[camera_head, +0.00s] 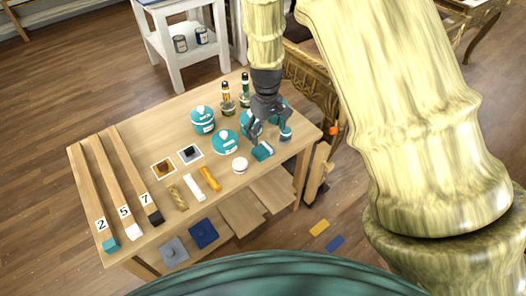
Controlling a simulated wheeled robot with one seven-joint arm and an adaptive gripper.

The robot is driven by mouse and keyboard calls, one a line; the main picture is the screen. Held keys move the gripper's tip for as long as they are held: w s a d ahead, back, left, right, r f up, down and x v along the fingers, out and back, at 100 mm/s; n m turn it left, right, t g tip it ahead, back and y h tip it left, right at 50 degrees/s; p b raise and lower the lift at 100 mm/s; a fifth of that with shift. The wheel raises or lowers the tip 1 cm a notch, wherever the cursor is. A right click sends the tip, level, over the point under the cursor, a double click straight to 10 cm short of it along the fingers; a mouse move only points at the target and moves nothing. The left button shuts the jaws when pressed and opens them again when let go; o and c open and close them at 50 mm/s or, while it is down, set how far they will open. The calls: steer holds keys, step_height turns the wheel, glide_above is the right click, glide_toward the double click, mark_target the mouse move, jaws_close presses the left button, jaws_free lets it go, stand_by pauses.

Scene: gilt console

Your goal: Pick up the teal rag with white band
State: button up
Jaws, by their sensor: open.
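A small teal rag with a white band (264,151) lies crumpled or folded near the right front part of the wooden workbench (226,186). My dark gripper (267,131) points down just behind and above it, with its fingers spread. I cannot tell whether a finger touches the rag. A small teal piece with a pale band (286,133) stands just right of the gripper. My gripper partly hides the teal tins behind it.
Teal tins (203,119) and (225,142), dark bottles (227,98) and a round white-lidded pot (240,165) stand close by. Orange, white and tan sticks (210,179) lie in front. Long numbered wooden bars (113,188) lie at the left. The bench's right edge is near.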

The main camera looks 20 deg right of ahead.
glide_above(263, 149)
steer(key=f, duration=0.4)
steer(key=shift+s+d+f, duration=0.1)
steer(key=shift+s+d, duration=0.2)
steer(key=shift+d, duration=0.1)
steer(key=shift+w+a+f+p, duration=0.1)
steer(key=shift+a+f+p, duration=0.05)
steer(key=shift+f, duration=0.55)
steer(key=shift+w+a+f+p, duration=0.1)
steer(key=shift+w+f, duration=0.05)
steer(key=shift+f, duration=0.6)
steer(key=shift+w+a+f+p, duration=0.1)
steer(key=shift+a+f+p, duration=0.05)
steer(key=shift+f, duration=1.05)
steer(key=c, duration=0.9)
